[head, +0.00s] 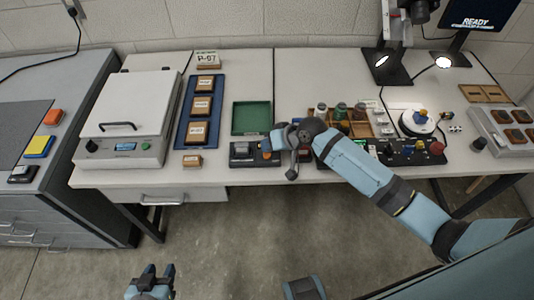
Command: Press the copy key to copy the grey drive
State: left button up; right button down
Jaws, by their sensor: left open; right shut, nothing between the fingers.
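A low dark copying unit (254,160) sits at the front edge of the bench, with a grey block that looks like the drive (241,149) on its left part. An orange key (266,145) shows on its right part. My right gripper (291,172) is shut and empty, pointing down just right of the unit. The wrist hides the unit's right end, and I cannot tell whether anything touches the key. My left gripper (157,271) is open and empty, low in front of the bench, far from the unit.
A green tray (251,131) lies behind the unit. A blue rack (182,138) of labelled blocks and a white lidded machine (125,120) stand left. A wooden rack (361,129) with bottles and a knobbed panel (412,157) stand right. The screen (480,17) reads READY.

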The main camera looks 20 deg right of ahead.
jog(key=shift+f, duration=0.15)
dwell(0.5)
jog(key=shift+f, duration=0.25)
jog(key=shift+f, duration=0.5)
dwell(0.8)
jog(key=shift+r, duration=0.15)
jog(key=shift+r+p, duration=0.75)
jog(key=shift+p, duration=0.3)
notch_tip(320, 180, up, 5)
jog(key=p, duration=0.5)
jog(key=shift+r, duration=0.1)
